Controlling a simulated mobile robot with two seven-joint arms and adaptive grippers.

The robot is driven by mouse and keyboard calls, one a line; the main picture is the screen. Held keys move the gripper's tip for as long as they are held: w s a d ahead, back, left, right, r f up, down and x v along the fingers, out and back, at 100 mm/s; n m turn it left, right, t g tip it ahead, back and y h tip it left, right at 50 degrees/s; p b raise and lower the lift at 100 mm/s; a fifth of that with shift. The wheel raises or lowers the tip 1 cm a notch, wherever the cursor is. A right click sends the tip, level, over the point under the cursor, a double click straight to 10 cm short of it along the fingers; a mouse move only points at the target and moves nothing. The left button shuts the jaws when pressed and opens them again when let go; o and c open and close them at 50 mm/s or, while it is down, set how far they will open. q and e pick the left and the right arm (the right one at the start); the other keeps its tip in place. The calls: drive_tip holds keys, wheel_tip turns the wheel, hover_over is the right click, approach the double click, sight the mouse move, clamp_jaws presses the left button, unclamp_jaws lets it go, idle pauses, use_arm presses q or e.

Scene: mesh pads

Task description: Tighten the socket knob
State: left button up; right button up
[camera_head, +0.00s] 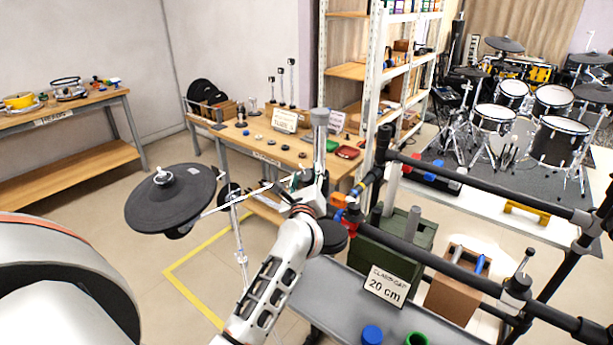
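My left arm reaches up from the bottom middle. Its gripper (305,183) is small and dark, at the inner end of a thin silver boom rod (250,195), beside an upright grey post (320,135). I cannot make out its fingertips or whether it holds anything. A round black cymbal pad (140,212) sits at the rod's outer left end. A socket knob cannot be told apart here; the joint around the gripper is partly hidden by it. Small orange and blue parts (345,202) show just right of the gripper. My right gripper is out of view.
Black rack bars (440,175) run across the right. Below them are a grey tray (340,285), a green crate (375,255) and a "20 cm" sign (385,285). A wooden bench (280,145) stands behind. Floor with yellow tape (190,290) is open at left.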

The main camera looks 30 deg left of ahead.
use_arm(q)
drive_tip(key=c, duration=1)
